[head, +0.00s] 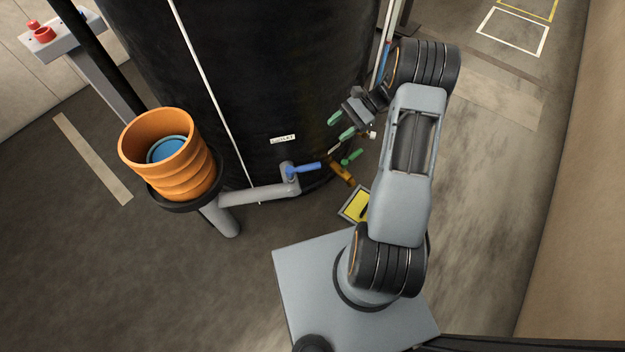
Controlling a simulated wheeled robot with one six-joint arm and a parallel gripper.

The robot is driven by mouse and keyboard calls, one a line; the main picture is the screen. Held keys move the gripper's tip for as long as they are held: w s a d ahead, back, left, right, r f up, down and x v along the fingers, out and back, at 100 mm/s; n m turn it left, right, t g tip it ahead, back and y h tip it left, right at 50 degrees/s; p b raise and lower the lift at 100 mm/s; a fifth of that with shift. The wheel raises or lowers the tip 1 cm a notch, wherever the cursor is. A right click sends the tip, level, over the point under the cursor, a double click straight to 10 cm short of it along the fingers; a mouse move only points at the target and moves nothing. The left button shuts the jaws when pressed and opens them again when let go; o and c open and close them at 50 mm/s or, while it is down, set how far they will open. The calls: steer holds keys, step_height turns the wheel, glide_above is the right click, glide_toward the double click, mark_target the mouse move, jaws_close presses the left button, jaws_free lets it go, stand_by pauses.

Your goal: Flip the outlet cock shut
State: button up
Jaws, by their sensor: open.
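The outlet cock is a grey valve body (290,182) with a blue lever (306,168), low on the front of a black tank (262,85). The lever points right, roughly in line with the grey pipe (252,196) that runs left from the valve. A small white label (283,139), its print too small to read surely, sits above it. My gripper (340,126) has green fingertips, is open and empty, and is above and right of the blue lever, apart from it.
A green handle (352,157) on a brass-coloured fitting (341,172) is close below my gripper. A yellow-faced panel (356,204) lies near it. An orange ribbed cup (185,165) with blue inside stands left. Red buttons (43,34) top a post. Floor at right is clear.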

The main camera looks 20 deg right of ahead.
mark_target(312, 166)
steer(key=d+f+m+t+y+b, duration=0.2)
steer(key=d+f+b, duration=0.1)
steer(key=f, duration=0.6)
steer(key=d+f+m+t+y+b, duration=0.2)
steer(key=f+m+y+b, duration=0.15)
steer(key=f, duration=0.65)
steer(key=shift+n+h, duration=0.25)
steer(key=shift+n, duration=0.1)
steer(key=a+b, duration=0.1)
steer(key=a, duration=0.3)
steer(key=a+b, duration=0.1)
steer(key=a, duration=0.4)
steer(key=w+a+b, duration=0.1)
steer(key=a, duration=0.3)
steer(key=shift+a, duration=0.2)
jaws_close()
steer(key=shift+d, duration=0.1)
